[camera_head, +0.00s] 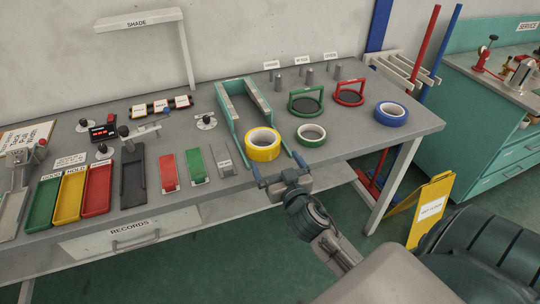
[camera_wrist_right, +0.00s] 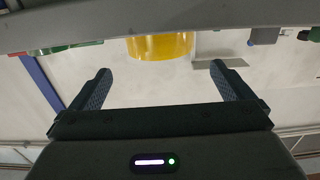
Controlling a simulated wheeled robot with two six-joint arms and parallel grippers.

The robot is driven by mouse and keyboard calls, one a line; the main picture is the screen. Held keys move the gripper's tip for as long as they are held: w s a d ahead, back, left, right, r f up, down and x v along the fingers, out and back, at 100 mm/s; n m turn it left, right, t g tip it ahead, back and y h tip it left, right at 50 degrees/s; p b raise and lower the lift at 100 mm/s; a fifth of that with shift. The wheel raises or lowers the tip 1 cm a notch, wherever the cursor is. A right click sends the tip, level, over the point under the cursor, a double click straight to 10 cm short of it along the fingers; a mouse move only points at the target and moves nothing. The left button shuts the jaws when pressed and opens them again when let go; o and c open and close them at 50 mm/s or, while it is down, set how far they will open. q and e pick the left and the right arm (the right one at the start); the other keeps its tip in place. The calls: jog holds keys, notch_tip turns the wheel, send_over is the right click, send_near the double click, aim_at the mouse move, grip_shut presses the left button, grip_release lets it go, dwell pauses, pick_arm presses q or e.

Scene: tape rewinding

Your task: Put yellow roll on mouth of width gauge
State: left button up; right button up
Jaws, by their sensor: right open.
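The yellow roll (camera_head: 262,154) lies flat near the front of the workbench, at the front end of the teal width gauge (camera_head: 227,106). The gauge is a long U-shaped frame, and the roll lies by its open front end, between the ends of its two rails. I cannot tell whether the roll rests on the rails or on the bench. My right gripper (camera_head: 279,170) is open and empty, just in front of the roll and apart from it. In the right wrist view the roll (camera_wrist_right: 160,46) shows beyond the open fingers (camera_wrist_right: 160,88). My left gripper is not in view.
A green roll (camera_head: 311,141) lies right of the yellow one, and a blue roll (camera_head: 391,121) farther right. Green and red ring stands (camera_head: 349,100) are behind. Small red and green blocks (camera_head: 195,165) and colored trays (camera_head: 70,195) fill the left. Bare bench (camera_head: 350,145) shows at front right.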

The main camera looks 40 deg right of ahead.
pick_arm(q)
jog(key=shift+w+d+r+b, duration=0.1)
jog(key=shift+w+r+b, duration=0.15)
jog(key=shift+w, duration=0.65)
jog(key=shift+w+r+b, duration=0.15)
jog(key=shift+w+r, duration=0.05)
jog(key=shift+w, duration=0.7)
pick_arm(e)
jog(key=shift+v, duration=2.2)
notch_tip(320, 180, down, 19)
jog(key=d+n+g, duration=0.1)
jog(key=d+g, duration=0.1)
jog(key=g, duration=0.2)
jog(key=s+f+n+g+y, duration=0.1)
jog(key=s+f+g, duration=0.25)
jog(key=f, duration=0.75)
jog(key=s+f+g+y, duration=0.15)
jog(key=s+f, duration=0.35)
jog(key=f, duration=0.7)
jog(key=s+a+f+g, duration=0.2)
jog(key=s+f+g, duration=0.1)
jog(key=s+f, duration=0.7)
jog(key=s+a+f+n+g+y, duration=0.1)
jog(key=s+f+g, duration=0.3)
jog(key=s+f, duration=0.5)
jog(key=s+a, duration=0.1)
jog(key=s, duration=0.5)
jog(key=shift+a+f, duration=0.25)
jog(key=shift+f, duration=0.15)
